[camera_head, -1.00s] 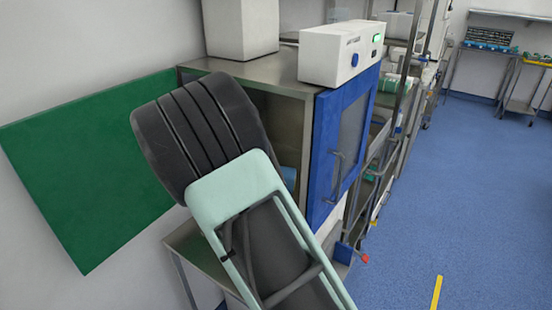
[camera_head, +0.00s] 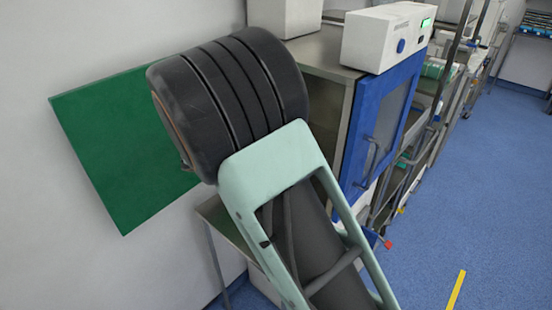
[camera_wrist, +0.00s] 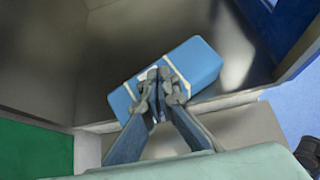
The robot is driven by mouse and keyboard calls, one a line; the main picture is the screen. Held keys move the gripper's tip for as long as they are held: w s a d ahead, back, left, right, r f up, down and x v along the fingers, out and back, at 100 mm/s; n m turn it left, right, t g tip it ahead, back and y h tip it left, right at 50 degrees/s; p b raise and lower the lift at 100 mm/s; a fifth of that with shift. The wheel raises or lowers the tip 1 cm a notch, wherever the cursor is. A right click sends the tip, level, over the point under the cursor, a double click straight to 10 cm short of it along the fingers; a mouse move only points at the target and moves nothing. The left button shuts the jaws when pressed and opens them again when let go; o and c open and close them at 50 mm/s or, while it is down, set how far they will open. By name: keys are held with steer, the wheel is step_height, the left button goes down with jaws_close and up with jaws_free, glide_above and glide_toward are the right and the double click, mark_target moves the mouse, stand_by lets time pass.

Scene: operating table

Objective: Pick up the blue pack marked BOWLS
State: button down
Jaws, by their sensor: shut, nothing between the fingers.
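In the wrist view a blue pack (camera_wrist: 192,67) with pale bands lies at an angle on the metal floor of the open cabinet, near its front edge. Its marking cannot be read. My gripper (camera_wrist: 160,77) is shut and empty. Its fingertips overlap the front of the pack in the picture; whether they touch it I cannot tell. In the head view my arm covers the cabinet opening, and both the pack and my gripper are hidden.
The metal cabinet (camera_head: 326,52) has a blue-framed door (camera_head: 362,160) standing at the right of its opening. A white device (camera_head: 378,38) sits on top. A green panel (camera_head: 115,150) is on the left wall. Blue floor (camera_head: 470,190) is clear at right.

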steer(key=shift+r, duration=0.3)
